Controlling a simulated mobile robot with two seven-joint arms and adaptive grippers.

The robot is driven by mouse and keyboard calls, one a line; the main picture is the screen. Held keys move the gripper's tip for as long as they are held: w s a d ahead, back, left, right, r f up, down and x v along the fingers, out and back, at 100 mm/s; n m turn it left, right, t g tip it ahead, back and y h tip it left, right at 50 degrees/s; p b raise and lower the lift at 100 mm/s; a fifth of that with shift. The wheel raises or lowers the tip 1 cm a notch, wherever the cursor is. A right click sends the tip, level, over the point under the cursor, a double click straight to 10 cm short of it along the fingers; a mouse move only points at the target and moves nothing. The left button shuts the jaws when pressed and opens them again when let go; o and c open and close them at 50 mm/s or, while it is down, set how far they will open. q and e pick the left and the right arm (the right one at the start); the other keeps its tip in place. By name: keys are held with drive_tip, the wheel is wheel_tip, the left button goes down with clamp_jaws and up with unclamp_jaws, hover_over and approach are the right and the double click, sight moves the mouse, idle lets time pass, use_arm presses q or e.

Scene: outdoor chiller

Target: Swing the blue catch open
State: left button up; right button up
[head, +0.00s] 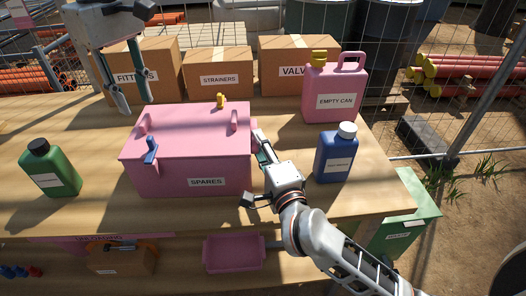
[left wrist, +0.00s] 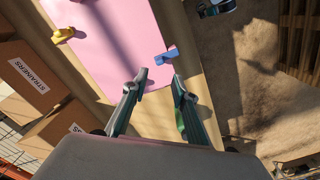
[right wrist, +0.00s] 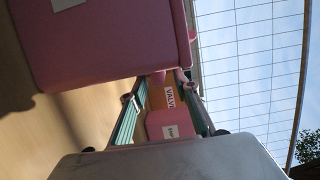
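The blue catch (head: 150,151) is on the front left corner of the pink SPARES box (head: 188,150). It also shows in the left wrist view (left wrist: 166,54), just beyond the fingertips. A yellow catch (head: 221,101) is at the lid's back edge; it also shows in the left wrist view (left wrist: 62,33). My left gripper (head: 130,108) is open and empty, above and behind the box's left side, apart from the blue catch. My right gripper (right wrist: 156,88) is open at the box's right side, its fingers spread. I cannot tell whether it touches the box.
A green bottle (head: 51,168) stands left of the box. A blue bottle (head: 336,153) and a pink can (head: 335,90) stand at the right. Cardboard boxes FITTINGS (head: 145,62), STRAINERS (head: 218,72) and VALVES (head: 298,60) line the back. A pink tray (head: 233,252) is below.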

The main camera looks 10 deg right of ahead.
clamp_jaws()
use_arm(q)
clamp_jaws()
drive_tip(key=d+m+y, duration=0.1)
drive_tip(key=d+m, duration=0.3)
drive_tip(key=m, duration=1)
drive_tip(key=s+d+m+y, duration=0.1)
drive_tip(key=d+m, duration=0.4)
drive_tip(key=m, duration=1)
drive_tip(key=shift+s+r+y, duration=0.2)
drive_tip(key=shift+y, duration=0.2)
